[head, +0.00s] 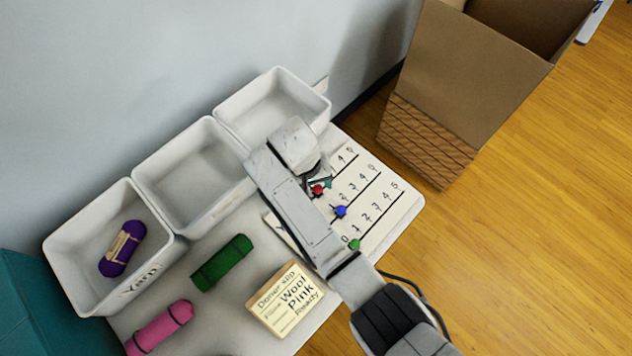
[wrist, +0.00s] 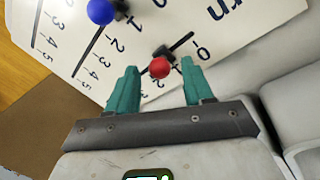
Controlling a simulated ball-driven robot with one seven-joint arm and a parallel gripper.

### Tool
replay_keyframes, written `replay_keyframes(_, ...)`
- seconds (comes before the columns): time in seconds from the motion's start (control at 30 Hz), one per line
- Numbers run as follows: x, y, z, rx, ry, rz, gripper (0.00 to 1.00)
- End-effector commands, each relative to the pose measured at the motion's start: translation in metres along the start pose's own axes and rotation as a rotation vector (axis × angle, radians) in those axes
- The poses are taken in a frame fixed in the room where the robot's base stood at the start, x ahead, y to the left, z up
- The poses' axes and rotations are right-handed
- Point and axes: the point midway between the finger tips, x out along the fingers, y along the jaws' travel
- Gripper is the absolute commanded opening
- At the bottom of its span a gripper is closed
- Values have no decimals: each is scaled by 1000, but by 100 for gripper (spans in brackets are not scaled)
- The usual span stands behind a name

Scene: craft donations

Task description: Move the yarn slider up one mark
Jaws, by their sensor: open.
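A white slider board (head: 404,208) carries numbered tracks with red, blue and green knobs. In the wrist view, the red knob (wrist: 160,67) sits on the track near the partly visible label "rn" (wrist: 230,8), a little along from the 0. Its exact mark is hard to read. My gripper (wrist: 159,72) is open, with a teal finger on each side of the red knob; I cannot tell whether either touches it. In the head view, my arm covers part of the board, and the red knob (head: 318,189) shows beside my gripper (head: 325,183).
The blue knob (head: 340,211) and green knob (head: 354,244) are close by. Three white bins line the wall; the one marked Yarn (head: 168,262) holds a purple skein (head: 122,248). Green (head: 221,263) and pink (head: 160,328) rolls and a donor slip block (head: 286,298) lie on the table.

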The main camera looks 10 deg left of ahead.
Motion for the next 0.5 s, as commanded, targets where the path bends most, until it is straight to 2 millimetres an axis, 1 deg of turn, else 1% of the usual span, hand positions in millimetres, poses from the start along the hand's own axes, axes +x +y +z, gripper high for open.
replay_keyframes(0.1, 4, 0, 0, 0, -1, 0, 51)
replay_keyframes(0.33, 4, 0, 0, 0, -1, 0, 51)
replay_keyframes(0.37, 4, 0, 0, 0, 0, 0, 50)
replay_keyframes(0.5, 4, 0, 0, 0, 0, 0, 36)
